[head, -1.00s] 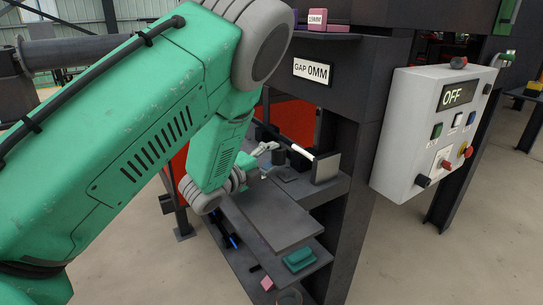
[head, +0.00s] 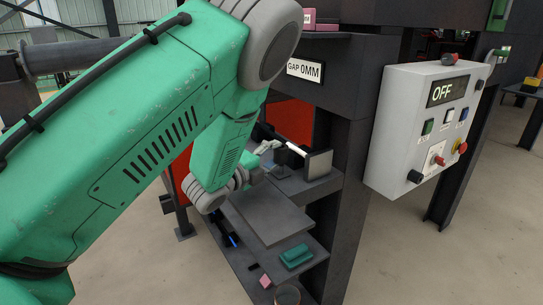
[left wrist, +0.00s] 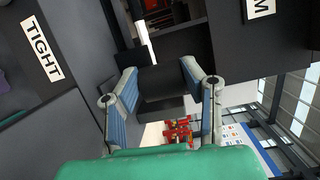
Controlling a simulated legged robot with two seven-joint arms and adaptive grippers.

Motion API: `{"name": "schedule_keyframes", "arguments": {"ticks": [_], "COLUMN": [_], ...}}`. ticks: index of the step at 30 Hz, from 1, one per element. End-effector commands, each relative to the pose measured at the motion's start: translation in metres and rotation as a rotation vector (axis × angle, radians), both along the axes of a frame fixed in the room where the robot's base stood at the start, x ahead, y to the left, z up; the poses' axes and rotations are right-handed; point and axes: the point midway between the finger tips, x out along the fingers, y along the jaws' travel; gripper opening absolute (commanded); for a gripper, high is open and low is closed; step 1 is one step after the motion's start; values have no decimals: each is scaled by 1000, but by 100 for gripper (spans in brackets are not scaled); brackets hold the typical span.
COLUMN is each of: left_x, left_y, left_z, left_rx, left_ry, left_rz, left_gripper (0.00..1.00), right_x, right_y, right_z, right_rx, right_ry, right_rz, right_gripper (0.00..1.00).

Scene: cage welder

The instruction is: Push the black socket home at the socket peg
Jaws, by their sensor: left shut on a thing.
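The socket peg is not clearly visible. My right gripper is not in view.
A dark square plate (head: 318,164) with a white rod (head: 297,150) stands right of the gripper. A grey board (head: 265,213) lies in front, with a green block (head: 296,256) and pink block (head: 265,281) below. A control box (head: 425,130) reads OFF.

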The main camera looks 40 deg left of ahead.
Motion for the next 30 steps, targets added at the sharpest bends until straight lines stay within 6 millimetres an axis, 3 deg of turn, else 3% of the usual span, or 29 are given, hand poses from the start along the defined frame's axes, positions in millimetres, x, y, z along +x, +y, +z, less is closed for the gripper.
{"name": "schedule_keyframes", "arguments": {"ticks": [1, 30], "left_x": [0, -4], "left_y": [-9, -15], "left_z": [-2, -4], "left_rx": [-9, -23], "left_ry": [4, 8], "left_rz": [-23, -42], "left_gripper": [0, 0], "right_x": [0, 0], "right_y": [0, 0], "right_z": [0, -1], "right_rx": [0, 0], "right_ry": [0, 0], "right_rz": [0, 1], "right_gripper": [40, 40]}}
